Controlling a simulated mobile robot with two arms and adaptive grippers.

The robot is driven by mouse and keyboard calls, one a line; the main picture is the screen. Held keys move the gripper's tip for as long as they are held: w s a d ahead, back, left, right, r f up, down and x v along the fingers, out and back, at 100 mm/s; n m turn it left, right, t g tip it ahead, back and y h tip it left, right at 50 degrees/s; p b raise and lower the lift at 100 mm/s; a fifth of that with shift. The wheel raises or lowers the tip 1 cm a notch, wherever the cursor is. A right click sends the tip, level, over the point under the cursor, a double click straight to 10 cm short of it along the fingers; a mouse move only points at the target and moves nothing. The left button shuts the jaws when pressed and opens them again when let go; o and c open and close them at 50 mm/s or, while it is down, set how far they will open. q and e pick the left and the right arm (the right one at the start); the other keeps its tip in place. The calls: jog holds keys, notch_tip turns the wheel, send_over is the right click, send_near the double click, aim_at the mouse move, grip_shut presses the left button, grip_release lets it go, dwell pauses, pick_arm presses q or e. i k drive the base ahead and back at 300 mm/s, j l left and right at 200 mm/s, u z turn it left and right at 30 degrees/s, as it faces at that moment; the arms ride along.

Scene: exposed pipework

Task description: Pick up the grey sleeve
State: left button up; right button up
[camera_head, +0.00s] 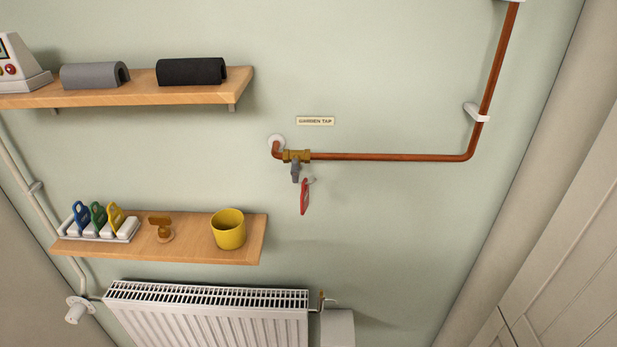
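The grey sleeve (94,75) lies on its side on the upper wooden shelf (150,94) at the upper left. It is a half-round tube with an open end facing right. A black sleeve (191,71) of similar shape lies to its right on the same shelf, with a gap between them. Neither of my grippers shows in the head view.
Left of the grey sleeve stands a white device (20,68) with red buttons. A lower shelf (190,249) holds a rack (99,232) of coloured tags, a brass piece (161,228) and a yellow pot (228,230). A radiator (210,310) is below; a copper pipe (390,157) runs right.

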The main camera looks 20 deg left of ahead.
aim_at(103, 75)
jog(key=u, duration=1.55)
